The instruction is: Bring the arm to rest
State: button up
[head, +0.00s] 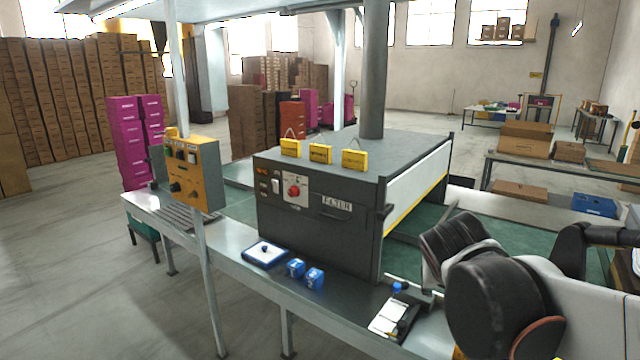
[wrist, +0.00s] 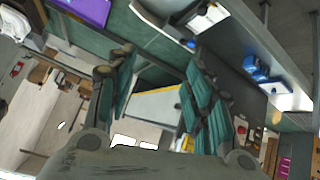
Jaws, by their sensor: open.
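My arm (head: 500,300) reaches in from the right in the head view, its dark joints beside the grey machine. My gripper (wrist: 158,62) shows in the wrist view, its two teal-padded fingers spread apart with nothing between them. The gripper itself cannot be made out in the head view. The wrist view is strongly tilted.
The grey machine (head: 320,225) stands over the green belt. Its metal ledge (head: 232,245) carries a blue-rimmed tray (head: 264,254), two blue boxes (head: 305,273) and a clipboard (head: 388,317). A yellow control box (head: 193,172) is at left. A purple object (wrist: 88,10) shows in the wrist view.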

jog(key=s+a+f+n+y, duration=0.1)
jog(key=s+a+f+y, duration=0.1)
jog(key=s, duration=0.6)
jog(key=s+a+f+n+y, duration=0.1)
jog(key=s+a+f+y, duration=0.1)
jog(key=s, duration=0.6)
jog(key=shift+s+a+f+n+g, duration=0.2)
jog(key=shift+s+f+n+g, duration=0.15)
jog(key=shift+f, duration=0.5)
